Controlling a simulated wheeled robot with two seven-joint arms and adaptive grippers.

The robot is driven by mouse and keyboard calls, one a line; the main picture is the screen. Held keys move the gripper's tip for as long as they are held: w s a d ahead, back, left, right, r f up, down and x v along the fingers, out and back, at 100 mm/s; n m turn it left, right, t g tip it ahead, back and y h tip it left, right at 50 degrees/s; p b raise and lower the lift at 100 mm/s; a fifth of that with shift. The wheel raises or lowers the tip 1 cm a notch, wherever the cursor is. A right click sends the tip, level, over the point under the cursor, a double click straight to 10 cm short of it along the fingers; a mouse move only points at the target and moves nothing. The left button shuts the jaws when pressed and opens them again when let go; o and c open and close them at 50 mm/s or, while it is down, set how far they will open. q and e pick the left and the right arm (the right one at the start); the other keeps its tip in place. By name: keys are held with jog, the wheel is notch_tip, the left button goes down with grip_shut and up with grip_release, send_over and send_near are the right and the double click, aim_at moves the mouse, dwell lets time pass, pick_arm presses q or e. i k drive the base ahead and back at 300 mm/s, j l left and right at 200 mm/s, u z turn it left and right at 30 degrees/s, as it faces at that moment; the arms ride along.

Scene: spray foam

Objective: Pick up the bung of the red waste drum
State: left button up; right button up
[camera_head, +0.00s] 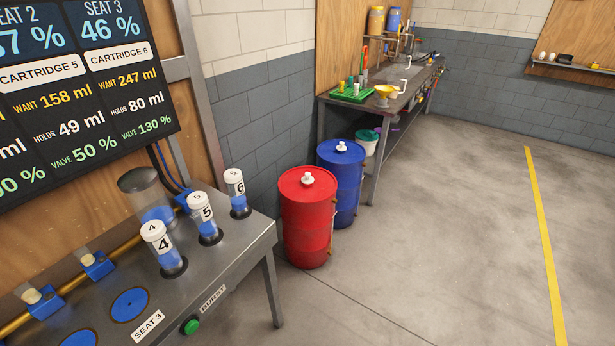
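The red waste drum (306,222) stands upright on the floor, just beyond the right end of the near bench. A white bung (307,178) sits on top of its lid, near the middle. A blue drum (343,186) stands right behind it to the right, with a similar white bung (342,146) on its lid. Neither of my grippers shows in the head view.
The near metal bench (243,238) holds numbered cartridges 4, 5 and 6 (206,212) and a green button (191,327). A screen (85,90) hangs above it. A far workbench (405,95) stands behind the drums. The floor (440,220) to the right is clear.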

aim_at(306, 179)
jog(key=i+l+u, duration=0.1)
jog(key=i+l, duration=0.2)
jog(key=i+l+u, duration=0.1)
jog(key=i+l, duration=0.2)
jog(key=l, duration=0.15)
jog(key=i+l+u, duration=0.1)
jog(key=i+l, duration=0.15)
jog(key=l, duration=0.15)
jog(key=i+l+u, duration=0.1)
jog(key=i+l, duration=0.2)
jog(key=i+l+u, duration=0.1)
jog(key=l, duration=0.45)
jog(key=i+l+u, duration=0.1)
jog(key=i+l, duration=0.25)
jog(key=i+l+u, duration=0.1)
jog(key=l, duration=0.5)
jog(key=i+l+u, duration=0.15)
jog(key=i+l, duration=0.15)
jog(key=l, duration=0.2)
